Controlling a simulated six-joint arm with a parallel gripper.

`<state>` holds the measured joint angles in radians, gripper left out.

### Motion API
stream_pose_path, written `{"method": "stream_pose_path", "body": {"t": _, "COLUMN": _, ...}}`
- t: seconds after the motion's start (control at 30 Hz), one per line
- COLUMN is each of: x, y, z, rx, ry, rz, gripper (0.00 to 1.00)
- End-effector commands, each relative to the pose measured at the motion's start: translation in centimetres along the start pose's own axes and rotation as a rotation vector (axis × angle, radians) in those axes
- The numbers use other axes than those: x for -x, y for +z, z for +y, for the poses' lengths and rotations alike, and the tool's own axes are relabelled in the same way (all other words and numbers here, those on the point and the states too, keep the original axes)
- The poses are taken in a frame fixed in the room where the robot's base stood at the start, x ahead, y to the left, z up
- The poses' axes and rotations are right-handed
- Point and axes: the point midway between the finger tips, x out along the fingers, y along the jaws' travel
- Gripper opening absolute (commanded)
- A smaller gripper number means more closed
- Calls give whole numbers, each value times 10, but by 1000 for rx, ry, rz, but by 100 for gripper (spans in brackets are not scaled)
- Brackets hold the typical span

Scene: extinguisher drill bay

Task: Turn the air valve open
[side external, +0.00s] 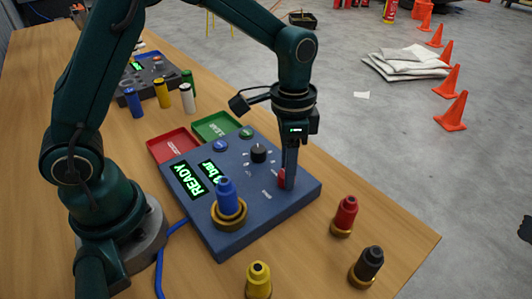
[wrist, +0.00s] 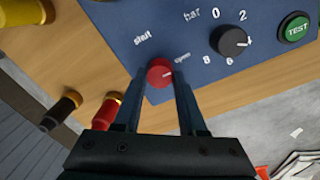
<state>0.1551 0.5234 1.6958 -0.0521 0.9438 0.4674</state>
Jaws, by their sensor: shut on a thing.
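The air valve is a red knob (wrist: 160,72) on the blue control panel (wrist: 120,25), with the words "shut" and "open" printed beside it. Its white mark points right in the wrist view, toward the side of "open". My gripper (wrist: 159,78) is shut on the red knob, with one finger on each side. In the side view my gripper (side external: 287,183) points straight down at the panel's right part, and only a bit of the red knob (side external: 281,176) shows beside the fingers.
The panel has a black dial (side external: 258,153), a lit READY display (side external: 187,180) and a blue cylinder (side external: 226,197) in a brass ring. Red (side external: 345,214), black (side external: 368,265) and yellow (side external: 258,281) cylinders stand around the near side. Red (side external: 172,145) and green (side external: 218,126) trays lie behind.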

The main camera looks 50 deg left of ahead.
Motion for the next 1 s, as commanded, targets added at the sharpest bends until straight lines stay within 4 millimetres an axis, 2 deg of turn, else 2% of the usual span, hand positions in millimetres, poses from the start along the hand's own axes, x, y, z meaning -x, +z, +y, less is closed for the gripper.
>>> {"method": "stream_pose_path", "body": {"t": 0.47, "x": 0, "y": -2, "z": -1, "rx": -15, "ry": -3, "rz": 5, "gripper": 0}}
{"method": "stream_pose_path", "body": {"t": 0.5, "x": 0, "y": -2, "z": -1, "rx": -15, "ry": -3, "rz": 5, "gripper": 48}}
{"method": "stream_pose_path", "body": {"t": 0.57, "x": 0, "y": -1, "z": 0, "rx": -15, "ry": -2, "rz": 5, "gripper": 71}}
{"method": "stream_pose_path", "body": {"t": 0.87, "x": 0, "y": -1, "z": 0, "rx": -13, "ry": -1, "rz": 2, "gripper": 71}}
{"method": "stream_pose_path", "body": {"t": 1.0, "x": 11, "y": -2, "z": -1, "rx": -13, "ry": -2, "rz": 5, "gripper": 71}}
